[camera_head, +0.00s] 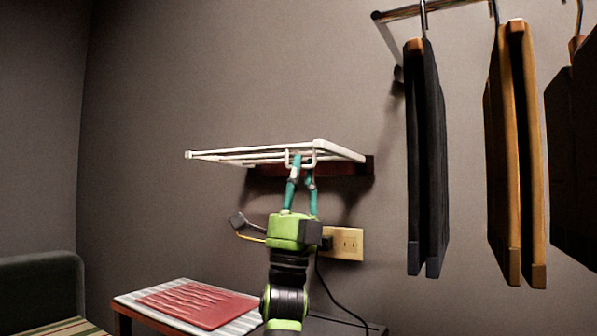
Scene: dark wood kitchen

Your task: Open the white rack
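The white rack (340,151) is a wire frame on a dark wooden wall mount (360,168). It stands out from the wall, roughly level. My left gripper (303,167), with a green body and teal fingers, reaches up from below to the small wire loop on the rack's underside. Its fingertips overlap the loop in the picture and lie close together. I cannot tell whether they grip the wire. My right gripper is not in view.
A wall outlet (349,243) is right of my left gripper. A low table (124,312) with a red and white striped cloth (200,303) stands below left, beside a dark green seat (40,285). Dark and brown garments (427,160) hang from a rail (415,11) at right.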

